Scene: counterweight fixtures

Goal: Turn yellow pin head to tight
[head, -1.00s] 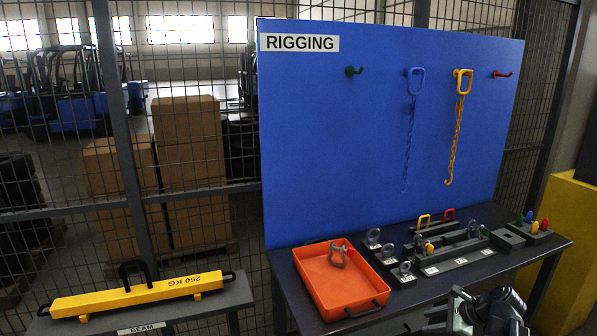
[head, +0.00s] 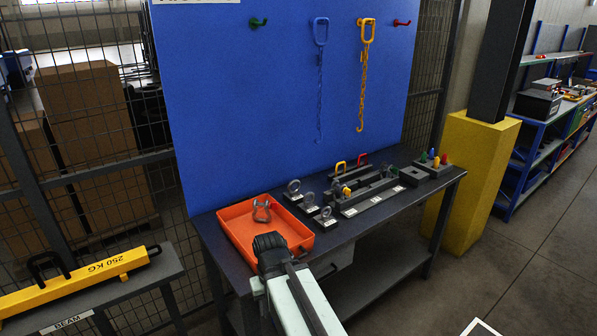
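A dark rack (head: 372,200) with white labels stands on the bench. A small yellow knob-like head (head: 346,191) shows at its left part; it is too small to tell how tight it is. Another yellow pin (head: 436,161) stands in a small block at the bench's right end, among green, blue and red ones. My gripper (head: 268,241) is dark and hangs over the front edge of the orange tray, left of and nearer than the rack. It is apart from both yellow pieces. Its fingers cannot be made out.
The orange tray (head: 236,229) holds a grey shackle (head: 262,210). Several ring stands (head: 326,218) stand between tray and rack. A blue board (head: 260,100) with a hanging yellow chain (head: 364,75) rises behind. A yellow beam (head: 95,272) lies at left. Floor at right is free.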

